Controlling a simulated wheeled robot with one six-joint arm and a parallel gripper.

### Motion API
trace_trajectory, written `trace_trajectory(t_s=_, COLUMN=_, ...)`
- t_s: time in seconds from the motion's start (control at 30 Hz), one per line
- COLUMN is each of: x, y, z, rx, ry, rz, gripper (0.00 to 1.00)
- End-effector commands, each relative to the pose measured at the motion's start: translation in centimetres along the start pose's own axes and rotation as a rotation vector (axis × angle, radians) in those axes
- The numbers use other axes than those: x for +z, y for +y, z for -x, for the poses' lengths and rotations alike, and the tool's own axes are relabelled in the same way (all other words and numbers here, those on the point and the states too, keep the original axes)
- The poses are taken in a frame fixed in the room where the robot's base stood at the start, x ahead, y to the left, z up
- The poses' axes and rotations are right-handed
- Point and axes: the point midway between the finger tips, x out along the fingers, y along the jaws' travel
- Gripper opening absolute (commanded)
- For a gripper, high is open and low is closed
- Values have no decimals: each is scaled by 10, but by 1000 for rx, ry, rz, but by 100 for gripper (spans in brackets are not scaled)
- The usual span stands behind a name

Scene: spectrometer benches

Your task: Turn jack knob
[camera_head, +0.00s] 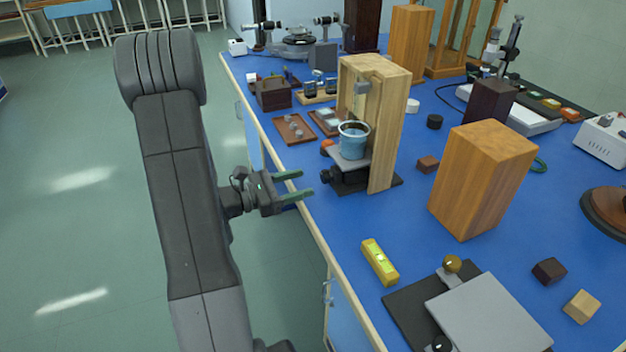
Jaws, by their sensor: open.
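A small lab jack (352,178) stands on the blue bench in front of a wooden frame and carries a blue beaker (353,141) on its top plate. A dark knob (326,177) sticks out from its left side, towards my gripper. My gripper (304,184) is open, with its two green-tipped fingers pointing right at the bench edge, a little short of that knob. Nothing shows between the fingers. A second, larger jack (487,315) with a grey plate lies at the front right, with a brass knob (452,264) and a dark knob (440,343).
The wooden frame (389,150) rises just behind the small jack. A yellow spirit level (379,262) lies nearer on the bench. A wooden block (482,180) stands to the right. Trays (295,129) with small parts lie beyond the jack.

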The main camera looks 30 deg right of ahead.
Motion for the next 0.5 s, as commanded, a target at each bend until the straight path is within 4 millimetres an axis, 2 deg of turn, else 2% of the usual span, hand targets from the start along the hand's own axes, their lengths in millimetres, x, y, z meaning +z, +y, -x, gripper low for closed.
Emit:
trace_trajectory(t_s=0.2, x=0, y=-1, z=-29, rx=-4, ry=0, rz=1, gripper=54)
trace_trajectory(t_s=0.5, x=0, y=0, z=-43, rx=1, ry=1, rz=1, gripper=54)
